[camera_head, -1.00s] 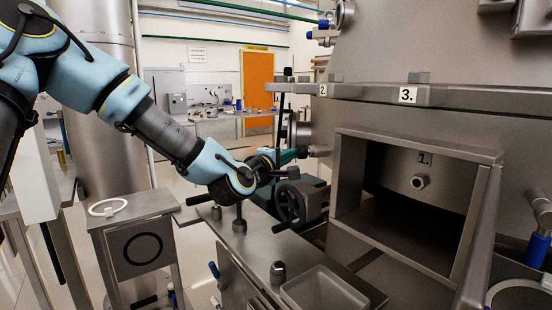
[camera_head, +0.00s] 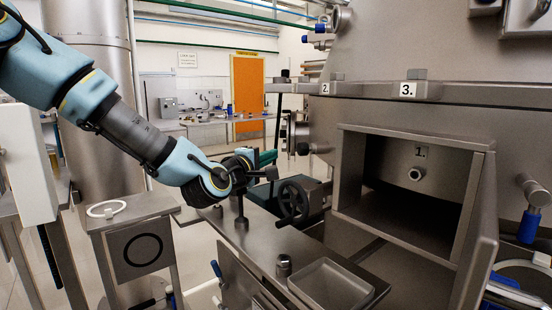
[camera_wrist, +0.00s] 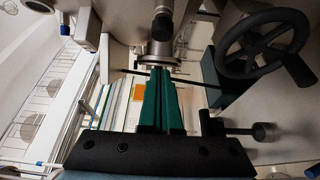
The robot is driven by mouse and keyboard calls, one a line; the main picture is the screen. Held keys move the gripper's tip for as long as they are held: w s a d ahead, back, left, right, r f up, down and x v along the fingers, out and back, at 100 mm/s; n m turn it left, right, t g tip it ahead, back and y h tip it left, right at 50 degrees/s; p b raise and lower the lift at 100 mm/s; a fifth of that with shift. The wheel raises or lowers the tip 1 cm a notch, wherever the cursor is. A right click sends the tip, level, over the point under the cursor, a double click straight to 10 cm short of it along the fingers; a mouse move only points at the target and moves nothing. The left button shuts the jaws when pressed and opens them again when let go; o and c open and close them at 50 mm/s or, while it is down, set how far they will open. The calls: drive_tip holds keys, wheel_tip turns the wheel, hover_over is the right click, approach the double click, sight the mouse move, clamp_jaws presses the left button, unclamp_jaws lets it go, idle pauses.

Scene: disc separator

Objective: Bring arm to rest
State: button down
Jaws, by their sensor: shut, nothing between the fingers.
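My arm reaches in from the upper left of the head view, over the steel bench. My gripper (camera_head: 270,157) is partly hidden behind its own wrist, left of the machine. In the wrist view its green fingers (camera_wrist: 161,72) lie together with nothing between them. They point toward a round steel fitting (camera_wrist: 160,48) on the machine, and I cannot tell the gap to it. No object is held.
A black handwheel (camera_head: 292,202) stands close to my wrist; it is also at right in the wrist view (camera_wrist: 265,42). An open steel chamber (camera_head: 415,200) is at right. A tray (camera_head: 334,285) and steel bench (camera_head: 262,240) lie below. A stand with a white ring (camera_head: 106,209) is at left.

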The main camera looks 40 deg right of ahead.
drive_tip(key=b+v, duration=0.1)
drive_tip(key=v, duration=0.5)
drive_tip(key=w+a+f+m+y, duration=0.2)
drive_tip(key=w+a+f+y, duration=0.3)
drive_tip(key=a+f, duration=0.45)
drive_tip(key=w+a+f+m+y, duration=0.3)
drive_tip(key=w+a+f+y, duration=0.25)
drive_tip(key=a+f, duration=0.4)
drive_tip(key=s+a+g+y, duration=0.2)
drive_tip(key=s+a+y, duration=0.1)
drive_tip(key=a, duration=1.1)
drive_tip(key=s+a+g+y, duration=0.2)
drive_tip(key=s+a+y, duration=0.1)
drive_tip(key=a, duration=1.1)
drive_tip(key=shift+s+r+g, duration=0.2)
drive_tip(key=shift+s+g, duration=0.1)
drive_tip(key=shift+s, duration=0.45)
drive_tip(key=c, duration=1.6)
unclamp_jaws()
